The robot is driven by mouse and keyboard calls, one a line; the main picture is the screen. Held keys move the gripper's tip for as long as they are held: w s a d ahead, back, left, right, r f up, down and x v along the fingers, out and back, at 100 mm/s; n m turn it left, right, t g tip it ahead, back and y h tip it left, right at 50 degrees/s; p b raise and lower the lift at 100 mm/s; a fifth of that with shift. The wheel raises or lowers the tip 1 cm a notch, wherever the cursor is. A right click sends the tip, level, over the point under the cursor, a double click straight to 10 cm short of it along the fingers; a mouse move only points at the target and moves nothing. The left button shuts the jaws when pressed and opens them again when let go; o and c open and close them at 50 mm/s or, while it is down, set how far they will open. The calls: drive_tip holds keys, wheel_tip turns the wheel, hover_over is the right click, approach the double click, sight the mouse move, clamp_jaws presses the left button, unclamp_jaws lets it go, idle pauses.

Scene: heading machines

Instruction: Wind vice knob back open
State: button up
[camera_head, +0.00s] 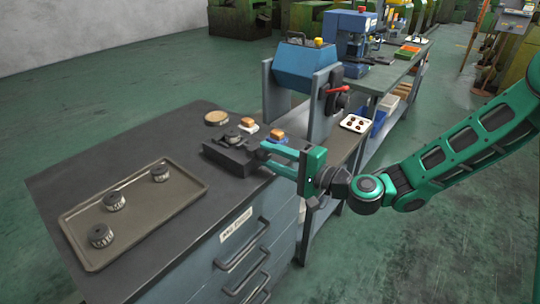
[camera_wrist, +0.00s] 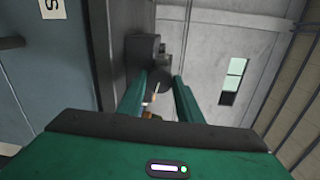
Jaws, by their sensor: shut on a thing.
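The dark vice (camera_head: 228,158) sits at the right edge of the dark-topped cabinet in the head view. My green gripper (camera_head: 262,152) reaches it from the right, its fingertips at the vice's near end. In the wrist view the fingers (camera_wrist: 160,78) reach forward on either side of the dark knob (camera_wrist: 161,74), with the vice body (camera_wrist: 141,50) beyond. My gripper is shut on the knob. The fingers hide most of the knob in the head view, and its turn angle cannot be told.
A tray (camera_head: 75,232) with three dark round parts lies on the cabinet top (camera_head: 110,150). A round tin (camera_head: 216,117) and two small blocks stand behind the vice. A blue machine (camera_head: 302,68) with a red lever stands beyond. Open green floor lies right.

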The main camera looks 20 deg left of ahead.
drive_tip(key=shift+w+d+f+n, duration=0.15)
drive_tip(key=shift+w+n, duration=0.15)
drive_tip(key=shift+n, duration=0.2)
idle(0.3)
drive_tip(key=o, duration=1)
drive_tip(key=shift+o, duration=0.2)
drive_tip(key=shift+s+n, duration=0.15)
drive_tip(key=shift+n, duration=0.15)
drive_tip(key=v, duration=1)
drive_tip(key=shift+d, duration=0.25)
drive_tip(key=shift+s, duration=0.15)
